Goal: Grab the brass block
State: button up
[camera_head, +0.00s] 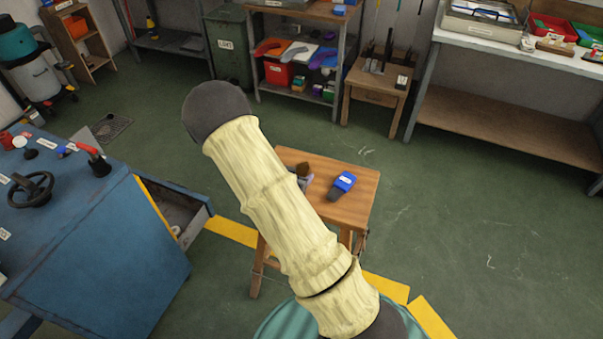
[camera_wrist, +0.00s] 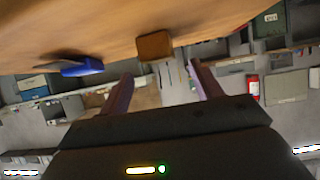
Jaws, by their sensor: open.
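A brownish-gold block, which looks like the brass block (camera_wrist: 155,46), sits at the edge of the wooden tabletop in the wrist view. That view is upside down, with the table at the top. My gripper (camera_wrist: 161,86) is open, with its two fingers spread apart. The block appears between and beyond the fingertips, and nothing is held. In the head view, a small brown block (camera_head: 303,169) shows on the little wooden table (camera_head: 357,205), right beside my arm. My arm hides most of the gripper there and part of the table.
A blue object with a dark grey end (camera_head: 344,182) lies on the table to the right of the block; it also shows in the wrist view (camera_wrist: 82,67). A blue cabinet (camera_head: 100,250) with an open drawer (camera_head: 185,215) stands left. Open floor lies to the right.

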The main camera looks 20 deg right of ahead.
aim_at(302, 169)
jog(key=x, duration=0.4)
jog(key=shift+w+d, duration=0.1)
jog(key=shift+w, duration=0.15)
jog(key=c, duration=1.4)
jog(key=shift+o, duration=0.2)
notch_tip(302, 169, up, 10)
jog(key=p, duration=0.1)
